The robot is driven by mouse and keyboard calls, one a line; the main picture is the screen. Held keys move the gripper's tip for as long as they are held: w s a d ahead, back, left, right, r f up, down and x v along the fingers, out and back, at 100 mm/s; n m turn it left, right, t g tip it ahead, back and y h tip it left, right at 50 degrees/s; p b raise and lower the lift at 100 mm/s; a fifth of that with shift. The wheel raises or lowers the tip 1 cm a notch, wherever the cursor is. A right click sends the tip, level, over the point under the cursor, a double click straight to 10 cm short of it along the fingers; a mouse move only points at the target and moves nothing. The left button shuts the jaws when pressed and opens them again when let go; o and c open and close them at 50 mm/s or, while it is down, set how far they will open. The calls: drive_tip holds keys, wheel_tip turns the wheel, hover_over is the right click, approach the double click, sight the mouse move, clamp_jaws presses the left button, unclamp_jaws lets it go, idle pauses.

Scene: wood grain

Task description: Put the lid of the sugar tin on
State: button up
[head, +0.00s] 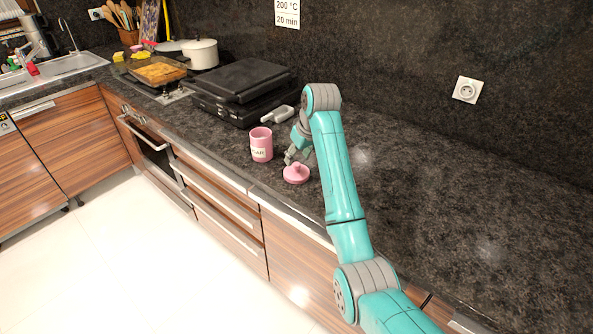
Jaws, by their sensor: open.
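The pink sugar tin (262,150) stands upright on the dark counter, near its front edge. Its top is uncovered, and part of a label shows on its side. The pink lid (296,174) lies on the counter to the right of the tin and nearer the front edge, with its knob up. My gripper (289,159) is open, just above and behind the lid, between it and the tin. My arm hides part of the gripper, and I cannot tell whether a finger touches the lid.
A black closed grill (245,88) stands behind the tin. A glass dish of food (158,72) and a white pot (201,54) are farther left, near the sink (60,68). The counter (470,210) right of my arm is clear.

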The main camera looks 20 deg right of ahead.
sight(297, 164)
drive_tip(key=shift+d+x, duration=0.2)
drive_tip(key=shift+x, duration=1.1)
drive_tip(key=shift+d+x, duration=0.15)
drive_tip(key=shift+x, duration=1.2)
drive_tip(key=shift+s, duration=0.1)
clamp_jaws()
